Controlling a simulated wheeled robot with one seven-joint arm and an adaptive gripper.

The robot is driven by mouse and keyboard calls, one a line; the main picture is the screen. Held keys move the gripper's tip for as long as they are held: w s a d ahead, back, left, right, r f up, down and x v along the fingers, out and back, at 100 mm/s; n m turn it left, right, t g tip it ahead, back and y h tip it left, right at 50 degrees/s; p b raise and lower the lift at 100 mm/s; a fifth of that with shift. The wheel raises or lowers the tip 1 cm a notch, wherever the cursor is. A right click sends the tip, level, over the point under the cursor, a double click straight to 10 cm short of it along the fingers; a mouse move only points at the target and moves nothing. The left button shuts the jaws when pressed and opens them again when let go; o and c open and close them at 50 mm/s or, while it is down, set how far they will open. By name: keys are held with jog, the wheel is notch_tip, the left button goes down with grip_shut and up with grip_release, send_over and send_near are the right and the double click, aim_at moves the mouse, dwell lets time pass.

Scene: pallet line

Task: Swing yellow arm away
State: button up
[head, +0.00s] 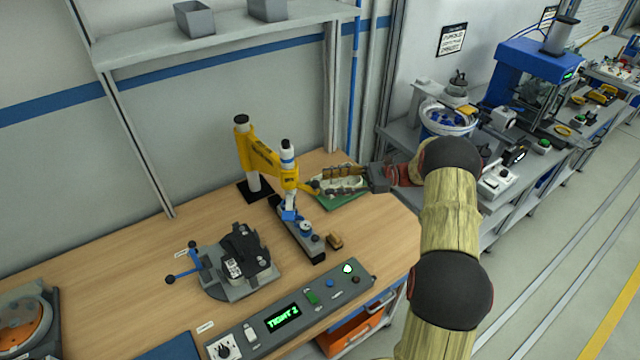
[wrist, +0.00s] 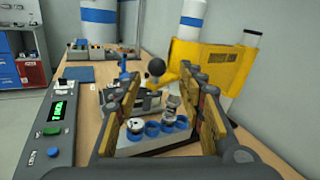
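The yellow arm (head: 262,157) stands on a post at the back of the wooden bench, with a tool hanging from its outer end over a dark fixture (head: 303,240). In the wrist view the yellow arm (wrist: 212,65) fills the upper right, and a dark ball knob (wrist: 156,68) shows between my fingertips. My gripper (head: 322,179) reaches in from the right, above a green board (head: 342,200) and close to the arm's outer end. It is open in the wrist view (wrist: 160,70), with nothing clamped. I cannot tell whether a finger touches the arm or knob.
A control box (head: 290,315) with a lit green display lies along the bench's front. A small brown block (head: 335,241) lies by the dark fixture.

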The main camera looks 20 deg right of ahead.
jog(key=v, duration=0.7)
dwell(0.4)
notch_tip(320, 180, down, 8)
jog(key=s+a+h, duration=0.1)
jog(key=s+h, duration=0.1)
jog(key=s+a+f+n+g+h, duration=0.2)
jog(key=s+a+n+g+h, duration=0.15)
jog(key=s, duration=0.35)
jog(key=s+a+r+n+t+h+b, duration=0.4)
jog(key=s+a+r+n+h+b, duration=0.2)
jog(key=s+a+r+n+h, duration=0.5)
jog(key=s+a+r+n, duration=0.4)
jog(key=s+a+r, duration=0.4)
jog(key=s, duration=0.3)
jog(key=shift+n+h+b, duration=0.35)
